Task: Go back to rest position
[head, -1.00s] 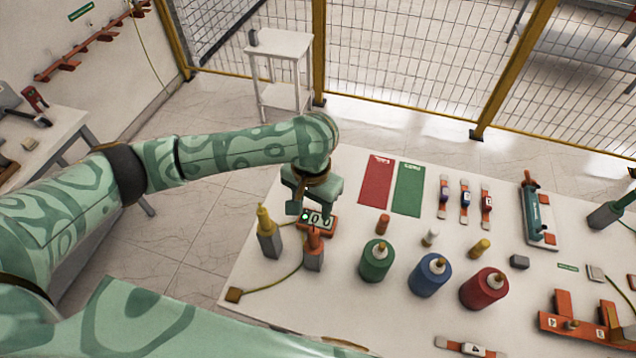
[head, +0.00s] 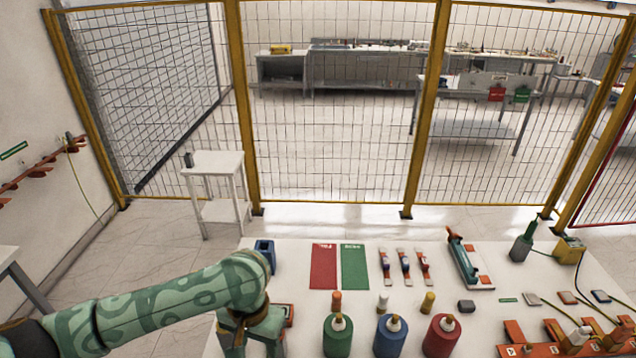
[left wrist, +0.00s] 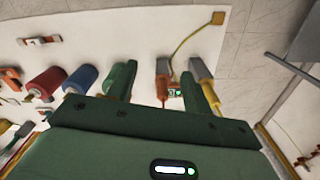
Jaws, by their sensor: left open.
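My left gripper (head: 255,347) is at the lower left of the head view, over the left end of the white table (head: 290,255). Its fingertips are partly cut off by the frame's bottom edge. In the left wrist view the two green fingers of the gripper (left wrist: 160,82) are apart, with nothing held. My right gripper is in neither view.
A blue holder (head: 265,252) is behind the arm. Red (head: 322,268) and green (head: 354,268) mats lie farther back. A yellow-framed fence (head: 335,105) stands beyond the table.

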